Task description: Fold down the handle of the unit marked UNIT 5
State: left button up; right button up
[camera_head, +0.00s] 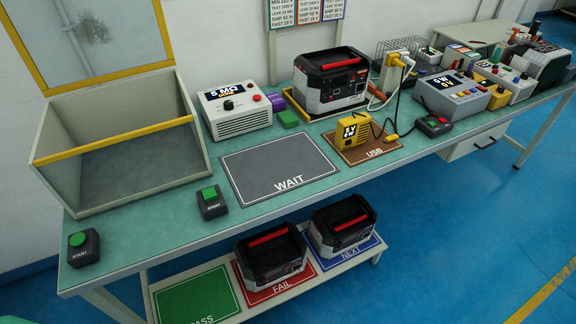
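Three similar grey-and-black units with red bars on top are in the head view. One unit (325,92) stands on the bench at the back, on a yellow-edged tray. A second unit (272,263) stands on the red FAIL mat (254,296) on the low shelf. A third unit (343,232) stands on the blue NEXT mat (370,246) beside it. No UNIT 5 marking is readable, so I cannot tell which one it is. Whether each handle is up or folded is hard to tell. Neither of my grippers is in view.
An open bin with a raised yellow-framed lid (122,157) stands at the left of the bench. The grey WAIT mat (262,172) and green PASS mat (200,300) are empty. A yellow meter (352,135) and cables stand right of WAIT.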

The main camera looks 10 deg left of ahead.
aim_at(286, 229)
jog(key=u, duration=0.9)
jog(key=k+l+u, duration=0.2)
jog(key=u, duration=0.15)
jog(key=k+l+u, duration=0.2)
jog(key=u, duration=0.15)
